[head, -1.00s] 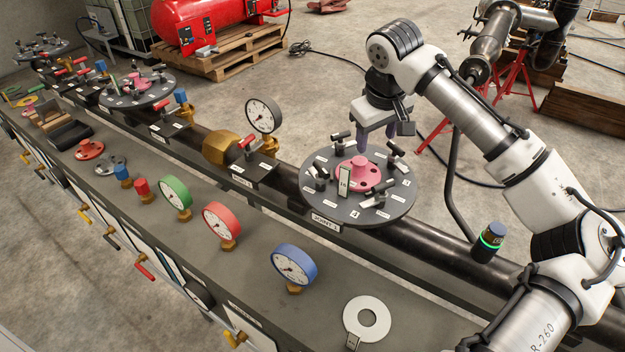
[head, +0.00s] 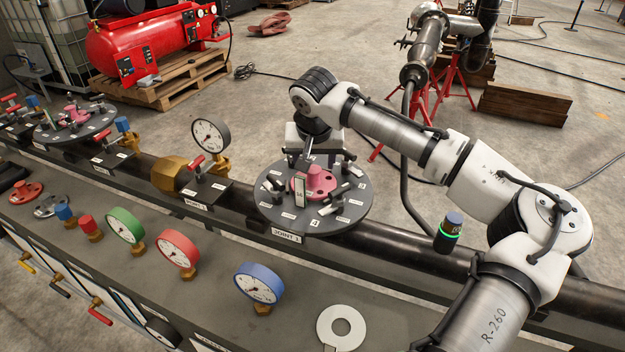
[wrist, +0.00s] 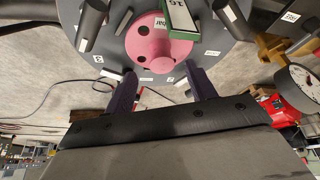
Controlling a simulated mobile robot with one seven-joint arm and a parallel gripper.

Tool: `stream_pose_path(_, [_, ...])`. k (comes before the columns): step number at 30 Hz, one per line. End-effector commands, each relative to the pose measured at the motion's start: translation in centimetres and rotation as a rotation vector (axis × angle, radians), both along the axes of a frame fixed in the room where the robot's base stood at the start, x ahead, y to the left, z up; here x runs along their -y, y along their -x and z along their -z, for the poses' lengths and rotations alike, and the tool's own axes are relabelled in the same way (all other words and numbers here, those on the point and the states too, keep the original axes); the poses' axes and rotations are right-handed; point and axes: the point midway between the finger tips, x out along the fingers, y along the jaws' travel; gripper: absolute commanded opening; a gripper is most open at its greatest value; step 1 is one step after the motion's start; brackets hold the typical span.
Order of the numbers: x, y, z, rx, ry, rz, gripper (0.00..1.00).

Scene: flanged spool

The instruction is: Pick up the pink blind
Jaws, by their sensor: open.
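The pink blind (head: 319,182) is a round flange with a raised hub on the dark round plate marked JOINT 1 (head: 284,222).
Several dark clamps with light handles (head: 336,190) ring the blind on the plate. A white-faced gauge (head: 210,136) and red-handled valve (head: 195,163) stand left of it. Another pink flange (head: 77,114) sits on a farther plate. The bench holds green, red and blue gauges (head: 257,284).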

Motion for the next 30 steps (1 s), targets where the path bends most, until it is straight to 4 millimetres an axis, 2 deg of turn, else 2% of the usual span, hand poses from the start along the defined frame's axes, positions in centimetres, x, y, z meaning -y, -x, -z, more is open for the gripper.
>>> stream_pose_path(8, [0.0, -1.0, 1.6, 0.000, 0.002, 0.000, 0.55])
stream_pose_path(16, [-0.1, -2.7, 4.8, 0.000, 0.000, 0.000, 0.55])
stream_pose_path(24, [-0.1, -2.8, 5.4, 0.001, 0.000, -0.001, 0.55])
stream_pose_path(25, [-0.1, -2.8, 5.4, 0.001, 0.000, -0.001, 0.54])
stream_pose_path(30, [-0.1, -2.8, 5.4, 0.001, 0.000, -0.001, 0.32])
